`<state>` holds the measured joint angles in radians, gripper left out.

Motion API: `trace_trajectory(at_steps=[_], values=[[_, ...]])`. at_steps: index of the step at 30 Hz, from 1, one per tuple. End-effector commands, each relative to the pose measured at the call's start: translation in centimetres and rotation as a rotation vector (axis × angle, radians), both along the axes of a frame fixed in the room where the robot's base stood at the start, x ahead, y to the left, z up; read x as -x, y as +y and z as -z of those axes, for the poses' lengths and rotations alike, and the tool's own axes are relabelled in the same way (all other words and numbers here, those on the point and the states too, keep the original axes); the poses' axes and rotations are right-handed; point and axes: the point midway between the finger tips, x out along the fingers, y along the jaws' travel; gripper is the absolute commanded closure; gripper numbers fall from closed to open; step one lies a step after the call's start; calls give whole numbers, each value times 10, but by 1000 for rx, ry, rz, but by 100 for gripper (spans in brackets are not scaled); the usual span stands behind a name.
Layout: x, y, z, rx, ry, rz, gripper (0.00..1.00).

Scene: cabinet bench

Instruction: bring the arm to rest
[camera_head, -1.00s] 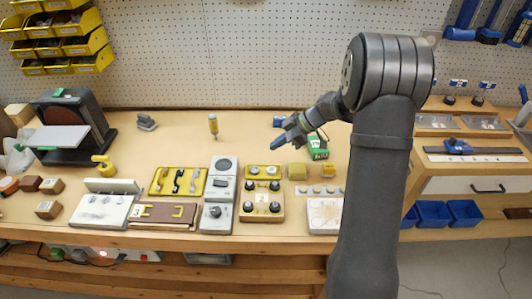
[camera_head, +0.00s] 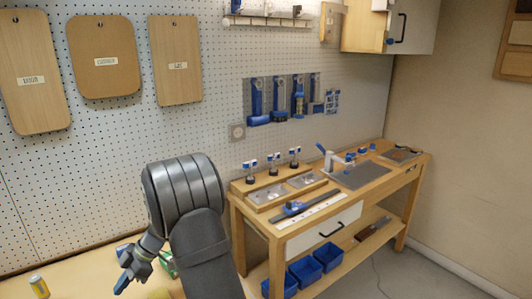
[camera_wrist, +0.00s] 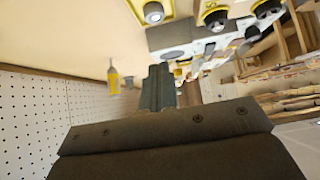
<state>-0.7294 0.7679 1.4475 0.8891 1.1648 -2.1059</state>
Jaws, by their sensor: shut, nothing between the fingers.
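My gripper (camera_head: 124,283) is at the lower left of the head view, at the end of my bent grey arm. It is above the wooden bench top (camera_head: 82,276) and apart from the things on it, as far as I can see. Its closed fingers (camera_wrist: 159,90) stand in the middle of the wrist view, with nothing between them. A green box (camera_head: 168,264) is partly hidden behind my arm.
A yellow cylinder (camera_head: 39,286) stands on the bench left of my gripper; it also shows in the wrist view (camera_wrist: 113,78). A side bench (camera_head: 291,243) with blue bins (camera_head: 305,270) is on the right. Boards (camera_head: 101,57) hang on the pegboard.

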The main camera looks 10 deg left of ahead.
Motion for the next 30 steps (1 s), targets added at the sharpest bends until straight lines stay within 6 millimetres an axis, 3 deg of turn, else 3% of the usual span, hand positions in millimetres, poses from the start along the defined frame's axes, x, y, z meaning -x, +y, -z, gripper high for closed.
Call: trace_trajectory(at_steps=[9,12,18,30], values=[[36,33,41,17,2,-4,100],[24,24,21,13,-2,5,100],[8,8,-1,15,0,4,100],[5,3,-6,16,2,1,100]])
